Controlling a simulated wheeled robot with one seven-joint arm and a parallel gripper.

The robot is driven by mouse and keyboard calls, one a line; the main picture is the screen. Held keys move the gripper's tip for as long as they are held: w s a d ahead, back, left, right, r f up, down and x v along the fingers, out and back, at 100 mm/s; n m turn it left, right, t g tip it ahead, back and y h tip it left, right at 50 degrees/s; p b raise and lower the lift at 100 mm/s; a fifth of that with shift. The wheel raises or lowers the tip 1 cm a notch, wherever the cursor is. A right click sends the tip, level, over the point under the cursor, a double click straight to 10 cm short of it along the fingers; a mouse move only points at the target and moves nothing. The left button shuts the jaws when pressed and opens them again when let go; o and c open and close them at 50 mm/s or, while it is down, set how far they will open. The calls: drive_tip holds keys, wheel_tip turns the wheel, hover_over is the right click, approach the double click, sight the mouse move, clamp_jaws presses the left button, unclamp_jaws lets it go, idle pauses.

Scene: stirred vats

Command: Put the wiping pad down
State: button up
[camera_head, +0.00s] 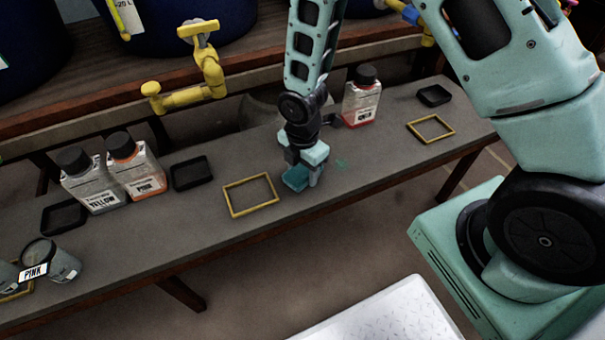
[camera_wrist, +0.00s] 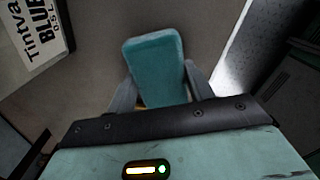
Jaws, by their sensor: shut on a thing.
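The wiping pad (camera_head: 295,178) is a teal block at the tip of my gripper (camera_head: 305,172). In the wrist view the pad (camera_wrist: 156,68) sits between the two grey fingers of my gripper (camera_wrist: 163,90), which is shut on it. In the head view the pad is low over the middle of the grey bench (camera_head: 335,200), just right of a yellow frame (camera_head: 250,195). I cannot tell whether it touches the bench. A small teal mark (camera_head: 341,163) shows on the bench to the right of the gripper.
A bottle (camera_head: 361,98) stands behind and right of my gripper; the wrist view shows a BLUE label (camera_wrist: 36,35). YELLOW (camera_head: 96,182) and PINK (camera_head: 136,168) bottles, black trays (camera_head: 192,173), and cups (camera_head: 62,262) stand left. Another yellow frame (camera_head: 431,128) lies right. Yellow tap (camera_head: 207,68) behind.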

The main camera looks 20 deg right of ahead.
drive_tip(key=shift+f, duration=0.55)
drive_tip(key=shift+f, duration=0.15)
drive_tip(key=o, duration=1)
